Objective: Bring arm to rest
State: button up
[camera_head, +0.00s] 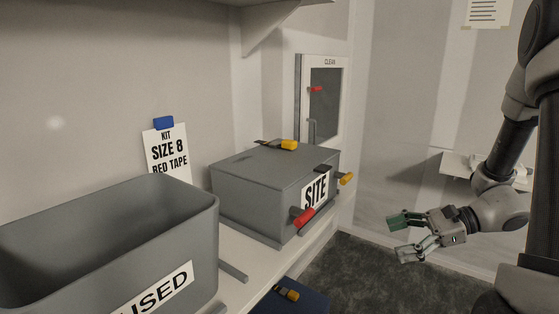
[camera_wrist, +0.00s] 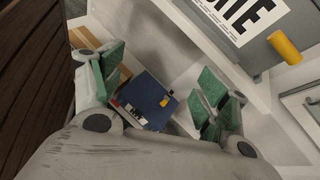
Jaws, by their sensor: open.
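My gripper (camera_head: 398,236) hangs at the right in the head view, with its green-padded fingers spread and nothing between them. It is clear of the bench, in the air over the dark floor. In the wrist view my gripper (camera_wrist: 160,88) also shows open, with green pads on both sides and an empty gap. My arm reaches in from the right edge and is bent at the elbow.
A grey bin (camera_head: 195,230) marked USED and a closed grey box (camera_head: 252,180) marked SITE stand on the white bench. A blue box (camera_head: 302,304) with a yellow handle sits lower down; it shows in the wrist view (camera_wrist: 146,92). A white shelf (camera_head: 458,166) is behind my arm.

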jog(key=s+d+r+n+g+h, duration=0.2)
jog(key=s+d+n+h, duration=0.15)
jog(key=s+n, duration=0.25)
jog(key=s+d+r+n+g+h, duration=0.2)
jog(key=s+d+r+n+h, duration=0.1)
jog(key=s+n+h, duration=0.25)
jog(key=s+r+n+t+h, duration=0.3)
jog(key=r+n+t, duration=0.2)
jog(key=r, duration=0.6)
jog(key=shift+n+h, duration=0.3)
jog(key=shift+n, duration=0.45)
jog(key=shift+a, duration=0.1)
dwell(0.7)
